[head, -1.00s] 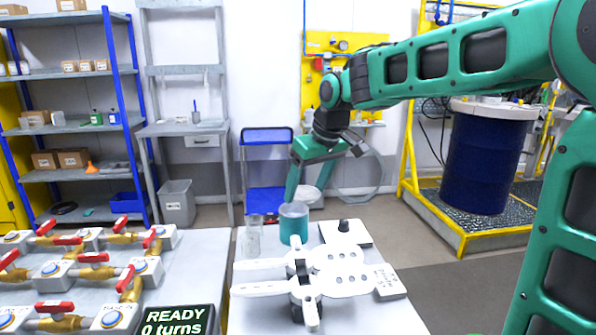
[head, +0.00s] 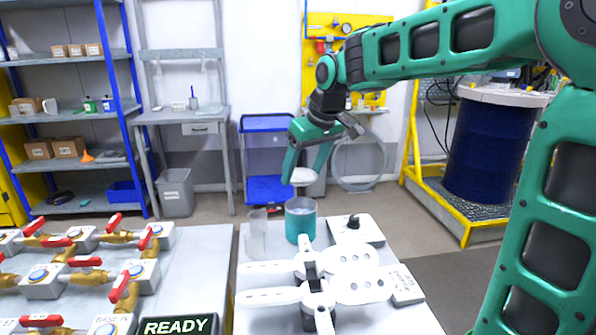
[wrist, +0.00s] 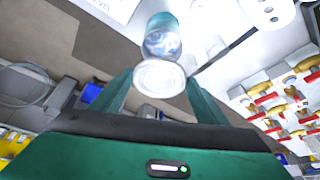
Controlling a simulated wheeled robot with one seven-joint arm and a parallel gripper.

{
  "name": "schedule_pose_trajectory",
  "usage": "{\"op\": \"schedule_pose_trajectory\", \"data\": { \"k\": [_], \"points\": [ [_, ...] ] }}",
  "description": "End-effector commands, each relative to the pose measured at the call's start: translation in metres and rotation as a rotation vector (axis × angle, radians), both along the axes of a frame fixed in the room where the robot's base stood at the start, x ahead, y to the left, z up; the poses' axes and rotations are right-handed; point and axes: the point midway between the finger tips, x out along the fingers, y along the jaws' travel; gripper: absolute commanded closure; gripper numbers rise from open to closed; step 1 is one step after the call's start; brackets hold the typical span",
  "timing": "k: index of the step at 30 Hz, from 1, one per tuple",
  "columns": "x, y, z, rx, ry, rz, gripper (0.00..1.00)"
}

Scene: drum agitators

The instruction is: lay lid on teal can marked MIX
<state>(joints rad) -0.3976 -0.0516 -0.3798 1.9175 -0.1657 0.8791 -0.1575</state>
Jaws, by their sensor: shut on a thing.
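The teal can (head: 301,226) stands upright and open-topped on the white workbench; pale bluish contents show through its mouth. No MIX marking is readable on it. My gripper (head: 307,166) points down and is shut on a round white lid (head: 304,177). The lid is apart from the can and appears above its rim in the head view. In the wrist view the lid (wrist: 159,79) sits between my gripper's fingers (wrist: 158,90), and the can (wrist: 162,36) lies just beyond it, partly covered by the lid's edge.
A clear beaker (head: 257,234) stands close to the can's left. A white box with a black knob (head: 353,224) stands to its right. A white paddle-like fixture (head: 318,276) fills the bench in front. Red-handled valves (head: 84,262) cover the left table.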

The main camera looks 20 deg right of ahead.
Motion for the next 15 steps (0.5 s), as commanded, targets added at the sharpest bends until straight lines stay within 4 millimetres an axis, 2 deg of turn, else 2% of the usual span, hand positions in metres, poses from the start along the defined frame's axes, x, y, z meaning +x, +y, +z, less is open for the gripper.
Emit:
{"op": "schedule_pose_trajectory", "data": {
  "k": [15],
  "points": [
    [-0.001,-0.002,-0.038,0.0,0.003,-0.002,0.53]
  ]
}}
